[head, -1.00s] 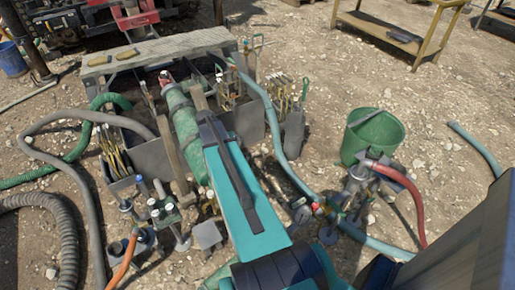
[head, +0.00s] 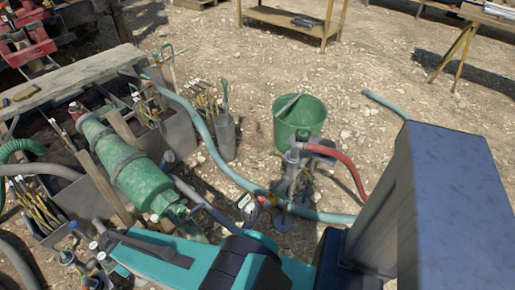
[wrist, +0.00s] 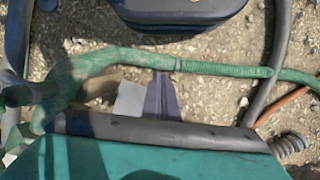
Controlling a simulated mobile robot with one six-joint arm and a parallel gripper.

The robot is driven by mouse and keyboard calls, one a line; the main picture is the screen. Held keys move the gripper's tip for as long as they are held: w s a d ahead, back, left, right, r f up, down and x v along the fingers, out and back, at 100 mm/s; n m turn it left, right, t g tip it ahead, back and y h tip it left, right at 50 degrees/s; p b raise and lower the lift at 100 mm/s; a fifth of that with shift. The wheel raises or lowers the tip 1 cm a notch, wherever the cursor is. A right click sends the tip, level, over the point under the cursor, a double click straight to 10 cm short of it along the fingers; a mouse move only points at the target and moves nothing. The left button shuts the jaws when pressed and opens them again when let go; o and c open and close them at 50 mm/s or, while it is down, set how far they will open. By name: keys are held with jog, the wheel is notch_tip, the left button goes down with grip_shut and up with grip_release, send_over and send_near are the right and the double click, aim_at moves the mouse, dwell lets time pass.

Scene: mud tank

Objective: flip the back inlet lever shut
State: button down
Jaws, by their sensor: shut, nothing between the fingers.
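The mud tank (head: 172,134) stands at the left in the head view, with a long green cylinder (head: 120,160) lying across it. Small valve fittings (head: 246,203) with pale and red parts sit on the ground right of it. I cannot tell which part is the back inlet lever. In the head view my arm crosses the bottom, pointing left, and the gripper end cannot be made out. In the wrist view the dark wedge of my gripper (wrist: 162,98) appears shut and empty, close to a green hose (wrist: 220,68). No lever is clearly seen there.
A green bucket (head: 299,122) stands on the gravel behind a pipe fitting with a red hose (head: 348,172). A blue-green hose (head: 205,140) curves right of the tank. Bundled rods (head: 203,98) stand beside it. Gravel right of the bucket is mostly free.

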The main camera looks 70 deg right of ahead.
jog(key=s+a+f+g, duration=0.1)
jog(key=s+a+f, duration=0.1)
jog(key=s, duration=0.5)
jog(key=s+a+f+n+g, duration=0.1)
jog(key=s+a+f, duration=0.1)
jog(key=s+f, duration=0.2)
jog(key=s, duration=0.3)
jog(key=shift+s+a+f+n+g, duration=0.25)
jog(key=shift+a+f+n+g, duration=0.05)
jog(key=shift+a+f, duration=0.1)
jog(key=shift+s, duration=0.1)
